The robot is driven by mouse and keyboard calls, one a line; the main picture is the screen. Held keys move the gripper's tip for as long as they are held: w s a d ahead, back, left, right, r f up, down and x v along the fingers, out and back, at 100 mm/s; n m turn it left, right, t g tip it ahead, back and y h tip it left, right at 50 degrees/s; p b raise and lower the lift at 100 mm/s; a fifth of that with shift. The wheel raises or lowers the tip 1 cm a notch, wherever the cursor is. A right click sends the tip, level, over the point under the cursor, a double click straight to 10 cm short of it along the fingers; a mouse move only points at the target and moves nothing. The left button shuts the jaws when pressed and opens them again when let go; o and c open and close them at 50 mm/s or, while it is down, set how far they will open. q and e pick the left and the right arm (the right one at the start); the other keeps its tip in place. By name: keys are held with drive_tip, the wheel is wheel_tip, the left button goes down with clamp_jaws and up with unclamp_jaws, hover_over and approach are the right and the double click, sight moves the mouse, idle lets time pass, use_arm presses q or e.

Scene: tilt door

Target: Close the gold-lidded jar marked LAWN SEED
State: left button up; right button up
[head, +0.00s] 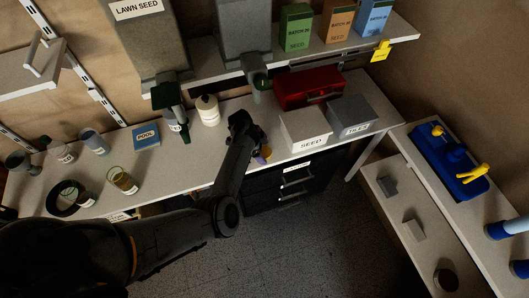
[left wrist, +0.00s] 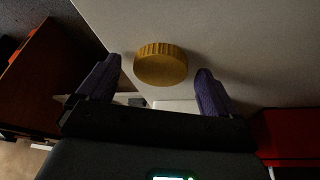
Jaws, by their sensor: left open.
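A gold ribbed round lid (left wrist: 162,63) sits between the two purple fingers of my left gripper (left wrist: 155,84) in the left wrist view, with visible space on both sides. The gripper is open and empty. In the head view my left gripper (head: 261,154) is over the workbench, left of the SEED box; a bit of gold (head: 267,151) shows there. A pale patch shows below the lid in the left wrist view; I cannot tell whether it is a jar. I read LAWN SEED only on a grey hopper (head: 150,45). My right gripper is out of view.
A grey SEED box (head: 305,129), a TILES box (head: 350,116) and a red case (head: 307,88) stand right of the gripper. A cream bottle (head: 208,110) stands to its left. Several jars and cups fill the bench's left end. Hopper spouts hang above the bench.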

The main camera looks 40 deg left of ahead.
use_arm(q)
drive_tip(key=shift+c, duration=0.2)
drive_tip(key=c, duration=1)
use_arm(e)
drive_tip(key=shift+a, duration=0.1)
use_arm(q)
drive_tip(key=shift+r, duration=0.15)
drive_tip(key=shift+c, duration=0.2)
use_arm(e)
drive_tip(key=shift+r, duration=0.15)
